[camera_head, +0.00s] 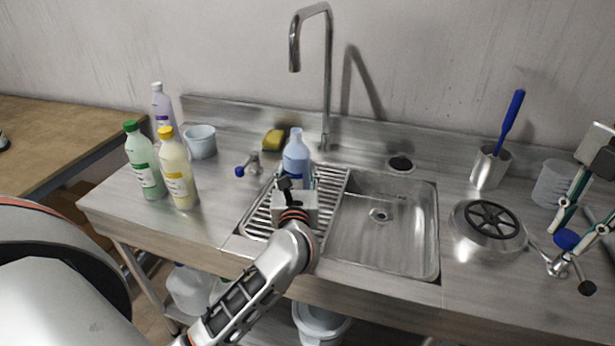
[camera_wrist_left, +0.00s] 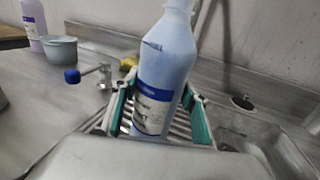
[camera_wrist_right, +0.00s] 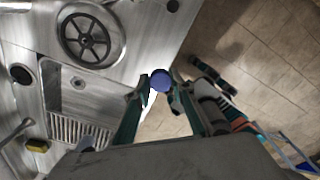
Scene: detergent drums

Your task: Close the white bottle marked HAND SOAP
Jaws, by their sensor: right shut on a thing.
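A pale blue-white bottle (camera_head: 296,158) with a blue-and-white label stands upright at the drain rack; its label is too small to read. In the head view its neck shows no coloured cap. My left gripper (camera_head: 297,187) is around its lower body. In the left wrist view the green-padded fingers (camera_wrist_left: 160,112) stand on either side of the bottle (camera_wrist_left: 165,65), apparently with small gaps, and its top is out of frame. My right gripper (camera_head: 577,222) is over the counter's right end, shut on a round blue cap (camera_head: 567,239), which shows between the fingertips in the right wrist view (camera_wrist_right: 160,79).
Green (camera_head: 146,165), yellow (camera_head: 177,172) and lavender (camera_head: 162,105) bottles stand at the left. A tall faucet (camera_head: 328,80) rises behind the sink basin (camera_head: 385,235). A pan-like round thing (camera_head: 488,225), a utensil cup (camera_head: 490,168) and a clear jug (camera_head: 553,185) occupy the right counter.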

